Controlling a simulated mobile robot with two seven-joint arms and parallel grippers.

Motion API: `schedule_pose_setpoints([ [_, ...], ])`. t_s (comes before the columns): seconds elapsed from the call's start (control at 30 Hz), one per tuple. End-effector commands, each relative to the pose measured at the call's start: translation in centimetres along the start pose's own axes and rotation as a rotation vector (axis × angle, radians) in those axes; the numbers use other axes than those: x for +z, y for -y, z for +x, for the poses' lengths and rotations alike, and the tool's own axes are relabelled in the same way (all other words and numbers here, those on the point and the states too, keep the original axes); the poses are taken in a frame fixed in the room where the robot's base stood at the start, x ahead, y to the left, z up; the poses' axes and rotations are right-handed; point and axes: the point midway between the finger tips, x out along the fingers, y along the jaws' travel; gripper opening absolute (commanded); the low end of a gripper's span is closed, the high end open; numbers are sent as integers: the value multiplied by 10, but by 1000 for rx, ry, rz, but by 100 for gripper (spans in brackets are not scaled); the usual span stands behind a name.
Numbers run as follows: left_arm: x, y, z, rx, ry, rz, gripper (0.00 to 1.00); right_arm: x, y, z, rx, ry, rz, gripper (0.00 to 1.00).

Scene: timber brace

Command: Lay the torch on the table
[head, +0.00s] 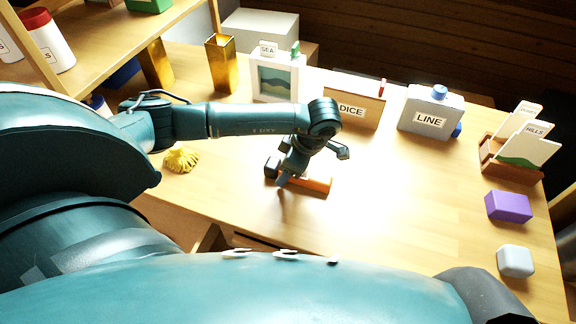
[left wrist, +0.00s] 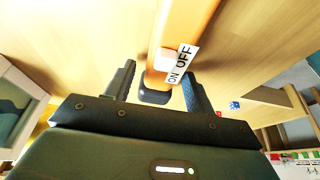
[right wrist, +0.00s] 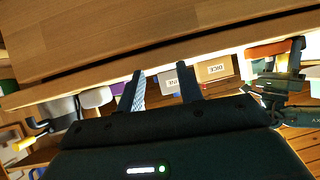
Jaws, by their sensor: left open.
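The torch (head: 318,185) is orange with a dark end and lies on the table (head: 400,210) in the head view. In the left wrist view the torch (left wrist: 192,22) carries an ON/OFF label, and its black end is between my fingers. My left gripper (left wrist: 158,76) is open, with a finger on either side of that end; I cannot tell whether either touches. In the head view my left gripper (head: 283,179) is low over the table at the torch's left end. My right gripper (right wrist: 160,74) is open and empty, away from the torch.
Behind stand a DICE box (head: 354,108), a LINE box (head: 430,112) and a SEA box (head: 277,80). A card holder (head: 512,172), purple block (head: 508,206) and white block (head: 515,261) are at right. A yellow object (head: 181,159) lies left. The table right of the torch is clear.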

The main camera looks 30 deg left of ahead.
Motion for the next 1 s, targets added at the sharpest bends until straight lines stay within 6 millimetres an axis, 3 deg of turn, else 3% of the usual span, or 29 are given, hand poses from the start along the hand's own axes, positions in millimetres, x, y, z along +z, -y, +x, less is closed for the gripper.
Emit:
schedule_pose_setpoints([
  [0.27,0,-1,-13,3,2,1,54,0,0,0,0,0,-2,36],
  [0.73,-1,-1,-107,5,1,0,54,1,1,1,-6,-5,9,36],
  [1.0,-1,0,-122,1,0,0,54,-1,0,0,-3,-3,-2,36],
])
